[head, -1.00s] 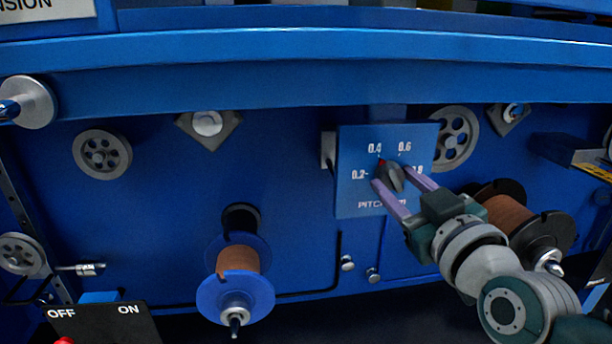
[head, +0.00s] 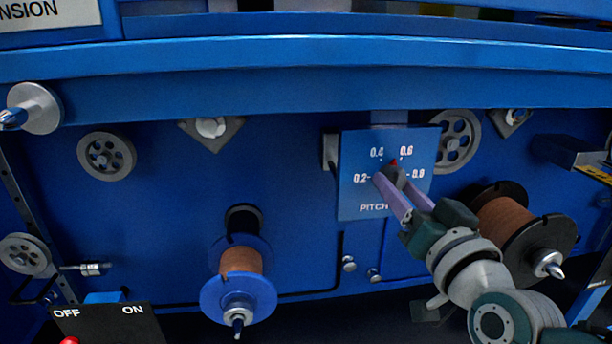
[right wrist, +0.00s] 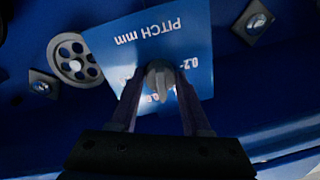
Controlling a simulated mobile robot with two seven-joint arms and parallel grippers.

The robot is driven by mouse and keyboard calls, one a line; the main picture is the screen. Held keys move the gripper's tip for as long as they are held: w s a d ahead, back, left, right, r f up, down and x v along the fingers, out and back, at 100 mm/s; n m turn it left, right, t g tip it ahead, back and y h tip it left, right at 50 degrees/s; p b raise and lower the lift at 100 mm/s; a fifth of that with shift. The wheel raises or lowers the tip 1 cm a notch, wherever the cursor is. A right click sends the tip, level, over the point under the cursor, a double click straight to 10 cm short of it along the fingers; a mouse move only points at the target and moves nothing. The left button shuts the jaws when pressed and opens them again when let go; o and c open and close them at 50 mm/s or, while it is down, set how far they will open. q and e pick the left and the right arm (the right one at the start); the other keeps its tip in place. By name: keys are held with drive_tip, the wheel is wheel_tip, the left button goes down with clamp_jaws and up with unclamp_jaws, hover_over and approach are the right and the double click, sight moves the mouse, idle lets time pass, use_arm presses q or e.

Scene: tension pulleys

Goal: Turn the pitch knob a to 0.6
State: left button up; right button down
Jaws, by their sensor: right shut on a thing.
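The pitch knob (head: 392,173) is a small grey pointer with a red tip on a blue dial plate (head: 352,205) marked 0.2, 0.4, 0.6 and 0.8. In the head view its red tip points up, between 0.4 and 0.6 and a little nearer 0.6. My right gripper (head: 393,184) is shut on the knob, its purple fingers partly hiding the knob's lower part and the plate's lettering. In the right wrist view the knob (right wrist: 158,77) sits between the fingertips (right wrist: 157,88), and the plate (right wrist: 115,48) appears upside down. My left gripper is not in view.
A copper-wire spool with blue flanges (head: 238,295) sticks out left of the plate. A black-flanged spool (head: 520,225) stands close to my right wrist. A grey pulley (head: 458,140) is just right of the plate. An OFF/ON switch box (head: 105,325) is at lower left.

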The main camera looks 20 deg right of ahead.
drive_tip(key=shift+a+m, duration=0.1)
drive_tip(key=shift+m, duration=1.9)
drive_tip(key=shift+c, duration=1.8)
unclamp_jaws()
drive_tip(key=s+a+p, duration=0.2)
drive_tip(key=s+p, duration=0.1)
drive_tip(key=s, duration=0.6)
drive_tip(key=shift+s+f, duration=0.35)
drive_tip(key=shift+s, duration=0.05)
